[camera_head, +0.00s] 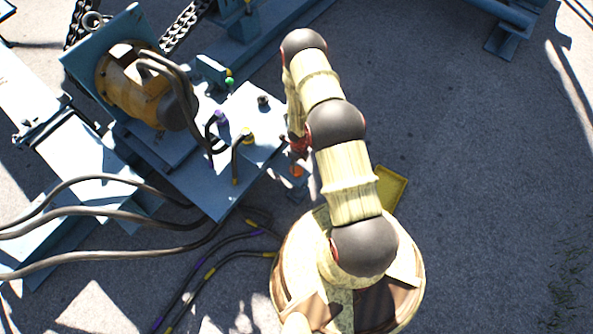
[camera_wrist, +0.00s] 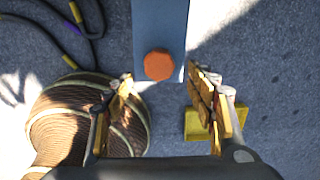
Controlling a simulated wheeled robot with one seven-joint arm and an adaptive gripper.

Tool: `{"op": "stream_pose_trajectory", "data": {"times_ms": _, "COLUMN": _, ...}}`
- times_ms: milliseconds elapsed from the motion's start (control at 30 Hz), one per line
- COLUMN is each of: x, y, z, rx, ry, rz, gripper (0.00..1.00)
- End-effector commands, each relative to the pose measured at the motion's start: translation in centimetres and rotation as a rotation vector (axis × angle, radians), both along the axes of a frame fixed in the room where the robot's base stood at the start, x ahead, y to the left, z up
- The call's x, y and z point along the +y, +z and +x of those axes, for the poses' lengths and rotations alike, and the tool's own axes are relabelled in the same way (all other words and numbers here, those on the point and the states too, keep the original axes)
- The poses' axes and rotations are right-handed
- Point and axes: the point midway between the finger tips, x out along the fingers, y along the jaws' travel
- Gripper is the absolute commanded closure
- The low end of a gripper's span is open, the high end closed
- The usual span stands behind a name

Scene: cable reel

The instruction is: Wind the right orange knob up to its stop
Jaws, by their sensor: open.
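An orange knob (camera_wrist: 159,65) with a faceted round head sits on the end of a blue bar in the wrist view. In the head view, a small orange patch (camera_head: 297,171), which looks like the same knob, shows beside my arm near the blue machine's right edge. My gripper (camera_wrist: 161,84) is open and empty, its two fingers spread left and right. The knob lies between them in the picture, slightly beyond the tips, with no contact visible. In the head view my gripper is mostly hidden by my arm. I cannot tell its height above the knob.
A blue machine with a yellow motor (camera_head: 133,85) fills the upper left of the head view. Black cables (camera_head: 95,215) run across the lower left. A yellow tray (camera_head: 390,188) lies on the ground right of my arm. The asphalt at right is clear.

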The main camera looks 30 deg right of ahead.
Motion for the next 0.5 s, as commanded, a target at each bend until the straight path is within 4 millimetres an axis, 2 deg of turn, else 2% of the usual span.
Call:
{"op": "stream_pose_trajectory", "data": {"times_ms": 300, "x": 0.1, "y": -5.1, "z": -0.1, "rx": 0.001, "ry": 0.005, "rz": 0.003, "gripper": 0.44}}
{"op": "stream_pose_trajectory", "data": {"times_ms": 500, "x": 0.1, "y": -7.0, "z": -0.1, "rx": 0.001, "ry": 0.005, "rz": 0.003, "gripper": 0.44}}
